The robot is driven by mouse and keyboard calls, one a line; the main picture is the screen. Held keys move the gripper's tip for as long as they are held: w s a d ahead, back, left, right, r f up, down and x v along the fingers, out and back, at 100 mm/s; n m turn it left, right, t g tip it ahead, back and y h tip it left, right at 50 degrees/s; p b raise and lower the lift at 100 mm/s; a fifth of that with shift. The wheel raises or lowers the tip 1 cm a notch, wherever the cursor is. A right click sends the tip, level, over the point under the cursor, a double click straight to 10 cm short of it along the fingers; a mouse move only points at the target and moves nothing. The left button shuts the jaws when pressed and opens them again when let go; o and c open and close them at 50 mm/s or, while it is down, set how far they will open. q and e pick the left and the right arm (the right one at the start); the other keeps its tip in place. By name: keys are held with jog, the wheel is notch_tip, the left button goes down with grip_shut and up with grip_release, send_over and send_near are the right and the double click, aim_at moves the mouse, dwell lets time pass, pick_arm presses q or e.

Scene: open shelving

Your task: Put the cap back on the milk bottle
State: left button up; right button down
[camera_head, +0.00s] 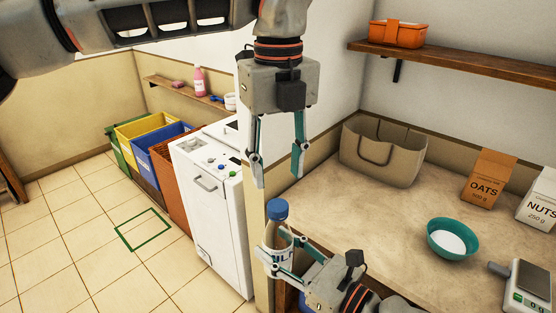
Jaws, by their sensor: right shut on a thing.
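The lower part of the bottle is partly hidden by the right gripper's fingers.
The counter (345,215) holds a beige basket (384,155), an oats packet (488,178), a nuts packet (540,197), a teal bowl (453,239) and a scale (527,287). An orange box (397,33) is on the wall shelf (455,60). A white appliance (213,215) and coloured bins stand left.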

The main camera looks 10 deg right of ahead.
aim_at(278, 205)
pick_arm(q)
jog(key=n, duration=0.7)
jog(key=shift+r, duration=0.2)
jog(key=n, duration=0.7)
jog(key=shift+r, duration=0.2)
jog(key=shift+f, duration=0.1)
jog(key=shift+f, duration=3.95)
grip_shut()
